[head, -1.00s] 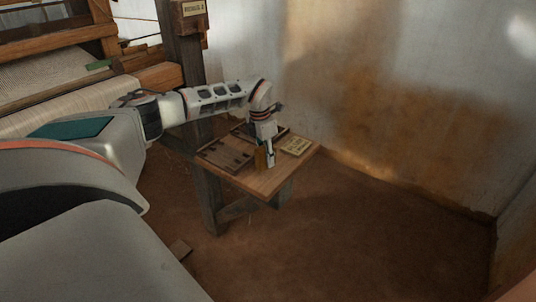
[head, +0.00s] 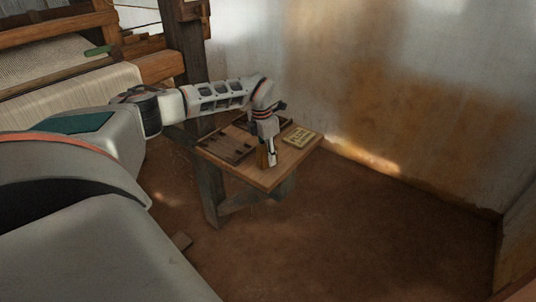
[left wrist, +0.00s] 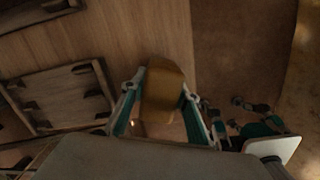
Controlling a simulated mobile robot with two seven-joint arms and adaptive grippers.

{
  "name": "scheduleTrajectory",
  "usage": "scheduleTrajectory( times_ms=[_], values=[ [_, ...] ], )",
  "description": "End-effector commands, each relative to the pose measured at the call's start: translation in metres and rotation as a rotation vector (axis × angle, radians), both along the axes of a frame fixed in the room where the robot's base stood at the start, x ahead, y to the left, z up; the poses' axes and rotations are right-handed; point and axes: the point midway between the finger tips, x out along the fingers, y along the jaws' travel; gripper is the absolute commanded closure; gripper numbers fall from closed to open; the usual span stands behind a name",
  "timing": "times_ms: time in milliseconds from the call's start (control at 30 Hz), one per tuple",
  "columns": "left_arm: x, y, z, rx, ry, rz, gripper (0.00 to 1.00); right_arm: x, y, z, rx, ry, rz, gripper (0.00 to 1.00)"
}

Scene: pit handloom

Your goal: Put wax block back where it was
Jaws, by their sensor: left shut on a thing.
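The wax block (left wrist: 163,88) is a yellow-brown piece between the fingers of my left gripper (left wrist: 160,112) in the left wrist view. The gripper is shut on it. In the head view, the left gripper (head: 268,160) points down over the front part of a small wooden table (head: 277,178), with the block (head: 262,158) showing as a tan sliver beside the fingers. I cannot tell whether the block's lower end touches the tabletop.
A dark wooden tray with compartments (head: 226,148) lies on the left of the table; it also shows in the left wrist view (left wrist: 62,95). A pale lettered plaque (head: 299,137) lies at the right. The loom (head: 65,90) stands behind at left, a wall (head: 400,110) at right.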

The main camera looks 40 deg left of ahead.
Motion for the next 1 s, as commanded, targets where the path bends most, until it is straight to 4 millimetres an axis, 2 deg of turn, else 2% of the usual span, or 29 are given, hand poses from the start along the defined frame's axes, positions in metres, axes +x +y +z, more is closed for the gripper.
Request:
scheduleTrajectory(
  times_ms=[467,500,567,867,1000],
  values=[
    [0.0005,-0.0002,-0.0086,0.000,-0.001,0.000,0.95,-0.0022,0.0005,-0.0037,0.002,0.006,0.000,0.58],
    [0.0007,-0.0002,-0.0082,-0.001,-0.002,0.000,0.62,-0.0022,0.0005,-0.0035,0.002,0.005,0.001,0.58],
    [0.0006,-0.0002,-0.0081,-0.001,-0.002,0.000,0.50,-0.0021,0.0005,-0.0034,0.002,0.005,0.001,0.58],
    [-0.0002,-0.0002,-0.0089,0.000,0.001,0.000,0.50,-0.0037,0.0004,-0.0043,0.001,0.008,0.001,0.58],
    [-0.0005,0.0005,-0.0016,0.001,-0.001,0.000,0.50,-0.0037,0.0005,-0.0042,0.001,0.008,0.001,0.58]
  ],
)
